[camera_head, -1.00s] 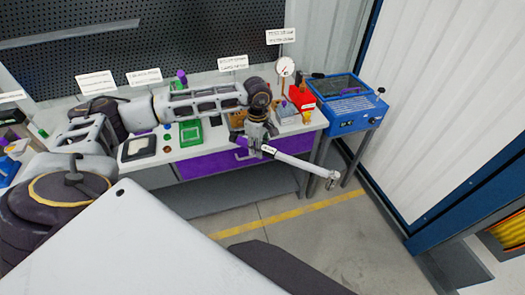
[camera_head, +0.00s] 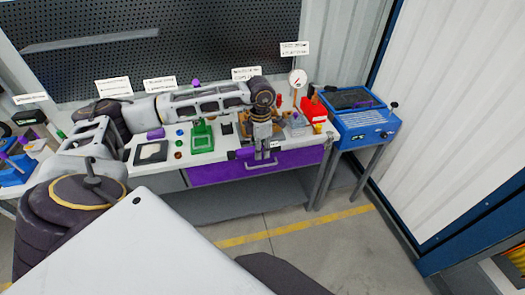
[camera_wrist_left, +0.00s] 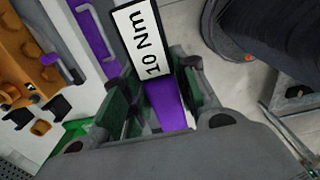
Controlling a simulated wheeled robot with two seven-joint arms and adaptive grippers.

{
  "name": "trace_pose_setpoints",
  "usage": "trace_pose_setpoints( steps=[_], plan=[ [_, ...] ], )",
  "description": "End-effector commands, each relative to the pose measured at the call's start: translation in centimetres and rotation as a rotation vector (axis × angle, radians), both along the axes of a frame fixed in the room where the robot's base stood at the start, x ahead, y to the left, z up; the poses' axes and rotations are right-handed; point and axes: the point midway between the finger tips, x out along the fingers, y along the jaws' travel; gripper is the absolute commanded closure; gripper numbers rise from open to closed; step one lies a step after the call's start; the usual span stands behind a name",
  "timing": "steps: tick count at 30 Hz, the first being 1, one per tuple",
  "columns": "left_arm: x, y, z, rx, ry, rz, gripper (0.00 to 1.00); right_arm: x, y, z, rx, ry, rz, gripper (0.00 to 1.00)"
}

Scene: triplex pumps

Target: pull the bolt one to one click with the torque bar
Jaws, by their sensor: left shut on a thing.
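My left gripper (camera_head: 262,152) hangs at the front edge of the workbench, above the purple drawer front. In the left wrist view its green-lined fingers are shut on the purple grip of the torque bar (camera_wrist_left: 167,108). A white tag reading "10 Nm" (camera_wrist_left: 140,38) shows at the bar, beyond the fingers. In the head view a short purple part of the bar (camera_head: 244,153) shows just left of the gripper; the rest is hard to make out. I cannot make out bolt one in either view. My right gripper is not in view.
The workbench (camera_head: 172,170) carries a green fixture (camera_head: 202,137), a framed dark pad (camera_head: 151,152), a red box (camera_head: 314,110) and a dial gauge (camera_head: 297,78). A blue cabinet (camera_head: 362,122) stands at right. The floor (camera_head: 310,232) in front is clear.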

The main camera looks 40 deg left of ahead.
Motion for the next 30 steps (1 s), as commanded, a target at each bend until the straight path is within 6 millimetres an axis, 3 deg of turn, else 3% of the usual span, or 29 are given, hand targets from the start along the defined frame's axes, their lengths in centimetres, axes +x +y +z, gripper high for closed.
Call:
trace_pose_setpoints(
  steps=[30],
  plan=[
    [-0.6,1.0,2.0,0.004,0.001,0.793,1.00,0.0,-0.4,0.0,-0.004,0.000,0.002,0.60]
  ],
)
